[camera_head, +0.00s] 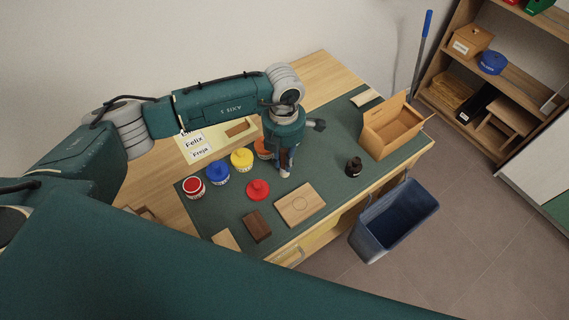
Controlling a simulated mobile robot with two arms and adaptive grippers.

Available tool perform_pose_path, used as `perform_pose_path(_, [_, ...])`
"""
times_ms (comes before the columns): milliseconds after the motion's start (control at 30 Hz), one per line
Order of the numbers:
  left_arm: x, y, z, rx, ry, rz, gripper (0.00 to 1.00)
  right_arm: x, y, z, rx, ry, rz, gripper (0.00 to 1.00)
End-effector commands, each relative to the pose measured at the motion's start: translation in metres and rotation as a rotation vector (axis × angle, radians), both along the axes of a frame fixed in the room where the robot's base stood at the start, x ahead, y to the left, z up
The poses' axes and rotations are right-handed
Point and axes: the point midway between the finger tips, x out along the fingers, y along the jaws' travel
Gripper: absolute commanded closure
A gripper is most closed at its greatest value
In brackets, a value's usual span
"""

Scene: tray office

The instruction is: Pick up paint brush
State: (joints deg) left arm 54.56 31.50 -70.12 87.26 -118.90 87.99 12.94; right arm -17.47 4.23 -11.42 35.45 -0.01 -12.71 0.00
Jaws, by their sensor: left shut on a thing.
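My left gripper (286,170) points down over the green mat (325,160) on the desk, just right of the orange jar (263,148). It is shut on a slim thing with blue and pale parts, which appears to be the paint brush; the fingers hide most of it, and I cannot tell whether it touches the mat. No other paint brush can be made out. My right gripper is not in view.
Red (194,188), blue (217,172) and yellow (242,160) jars stand left of the gripper. A red lid-like piece (258,190), wooden board (300,204), dark bottle (353,166) and open box (392,128) are nearby. A blue bin (396,220) stands beside the desk.

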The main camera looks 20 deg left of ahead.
Motion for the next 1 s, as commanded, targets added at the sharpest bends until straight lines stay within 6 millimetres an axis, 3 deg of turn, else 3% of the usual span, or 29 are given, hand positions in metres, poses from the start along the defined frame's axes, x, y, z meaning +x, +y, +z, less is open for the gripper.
perform_pose_path(267, [0.001, 0.000, 0.003, -0.001, -0.001, 0.000, 1.00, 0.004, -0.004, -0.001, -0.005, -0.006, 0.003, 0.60])
perform_pose_path(467, [0.001, 0.000, 0.022, 0.000, -0.004, -0.001, 1.00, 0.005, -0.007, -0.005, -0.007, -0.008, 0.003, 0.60])
perform_pose_path(667, [0.002, 0.000, 0.067, -0.001, -0.008, -0.002, 1.00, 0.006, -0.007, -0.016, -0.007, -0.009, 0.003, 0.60])
perform_pose_path(1000, [0.001, 0.000, 0.161, 0.000, -0.005, -0.001, 1.00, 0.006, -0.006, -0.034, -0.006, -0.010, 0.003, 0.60])
